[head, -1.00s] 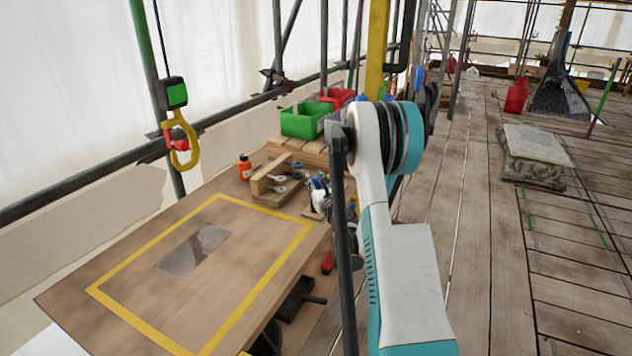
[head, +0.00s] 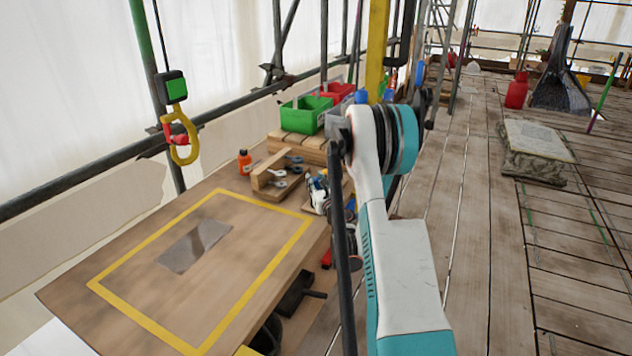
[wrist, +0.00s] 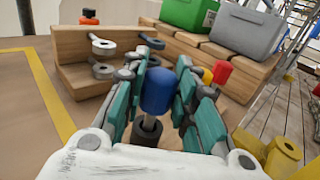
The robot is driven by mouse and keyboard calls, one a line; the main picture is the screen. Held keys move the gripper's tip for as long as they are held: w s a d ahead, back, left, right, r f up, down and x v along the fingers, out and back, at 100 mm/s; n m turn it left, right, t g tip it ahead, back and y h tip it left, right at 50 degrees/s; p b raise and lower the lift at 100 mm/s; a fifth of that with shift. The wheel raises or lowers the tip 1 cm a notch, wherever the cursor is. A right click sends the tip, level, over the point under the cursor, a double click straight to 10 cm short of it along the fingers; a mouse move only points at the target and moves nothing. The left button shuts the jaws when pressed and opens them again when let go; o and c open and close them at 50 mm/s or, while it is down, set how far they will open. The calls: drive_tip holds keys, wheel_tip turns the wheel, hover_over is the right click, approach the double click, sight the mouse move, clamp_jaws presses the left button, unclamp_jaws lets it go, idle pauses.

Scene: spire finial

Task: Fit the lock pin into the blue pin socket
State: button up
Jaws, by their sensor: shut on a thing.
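My gripper (wrist: 158,92) has teal-padded fingers on both sides of a blue rounded piece (wrist: 157,91) in the wrist view and is shut on it. A dark cylinder (wrist: 147,131) shows just below the blue piece. I cannot tell whether the blue piece is the lock pin, and I cannot pick out a blue pin socket. In the head view my arm hides most of the gripper and what it holds.
A wooden rack with grey ringed fittings (wrist: 103,46) stands beyond the fingers. Red-topped (wrist: 222,71) and yellow (wrist: 207,77) pieces are close right. Green (head: 305,115) and grey bins (wrist: 245,32) stand behind. The yellow-outlined bench area (head: 140,265) is mostly clear.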

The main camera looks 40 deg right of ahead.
drive_tip(key=shift+f, duration=0.95)
drive_tip(key=o, duration=1.2)
drive_tip(key=shift+c, duration=0.2)
drive_tip(key=shift+r, duration=0.15)
wheel_tip(320, 180, up, 10)
drive_tip(key=shift+f, duration=0.1)
